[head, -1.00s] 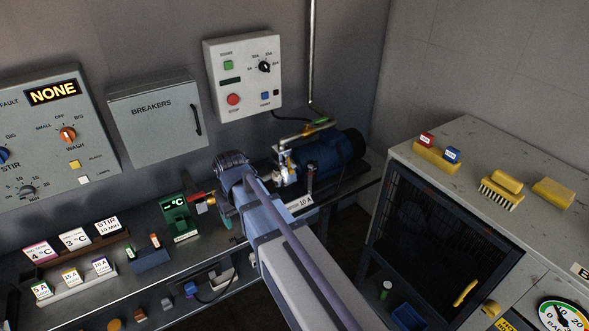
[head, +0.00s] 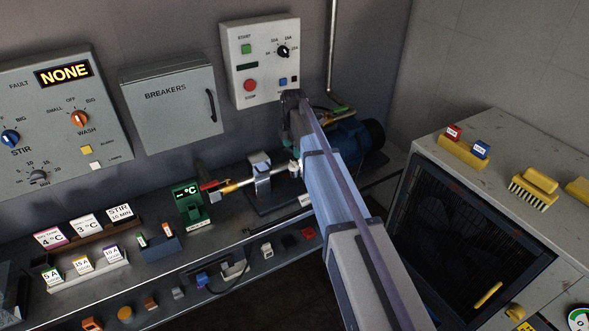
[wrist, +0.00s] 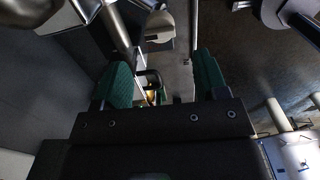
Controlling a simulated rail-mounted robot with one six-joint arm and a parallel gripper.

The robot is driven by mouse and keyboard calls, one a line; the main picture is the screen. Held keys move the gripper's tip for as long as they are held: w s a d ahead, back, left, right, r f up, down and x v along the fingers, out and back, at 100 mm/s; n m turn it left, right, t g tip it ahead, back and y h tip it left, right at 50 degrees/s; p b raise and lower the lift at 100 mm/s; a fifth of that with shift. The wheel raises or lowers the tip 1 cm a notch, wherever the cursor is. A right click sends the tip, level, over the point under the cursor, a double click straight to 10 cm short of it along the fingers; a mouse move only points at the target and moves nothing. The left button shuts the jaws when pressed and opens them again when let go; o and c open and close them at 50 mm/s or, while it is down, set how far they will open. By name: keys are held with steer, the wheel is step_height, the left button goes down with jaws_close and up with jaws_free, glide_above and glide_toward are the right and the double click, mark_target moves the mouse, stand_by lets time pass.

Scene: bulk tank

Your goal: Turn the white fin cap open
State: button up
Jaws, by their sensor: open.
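My gripper (wrist: 162,82) is open in the wrist view, with a green pad on each finger and nothing held between them. A pale rounded piece (wrist: 159,24) with a flat bar-like part shows beyond the fingertips, apart from them. It may be the white fin cap, but I cannot tell for sure. In the head view my gripper (head: 291,108) is dark and seen from behind, in front of the blue motor and just below the start/stop box.
The start/stop box (head: 261,62) and a vertical pipe (head: 332,45) are close behind my gripper. The blue motor (head: 355,140) and a metal clamp block (head: 262,178) stand on the bench. A grey cabinet with a dark mesh door (head: 470,240) is at right.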

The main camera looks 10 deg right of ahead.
mark_target(294, 162)
step_height(294, 162, down, 8)
steer(key=b, duration=0.5)
steer(key=shift+r+b, duration=0.2)
steer(key=shift+b, duration=0.2)
steer(key=shift+r, duration=0.1)
steer(key=shift+c, duration=0.4)
steer(key=c, duration=0.8)
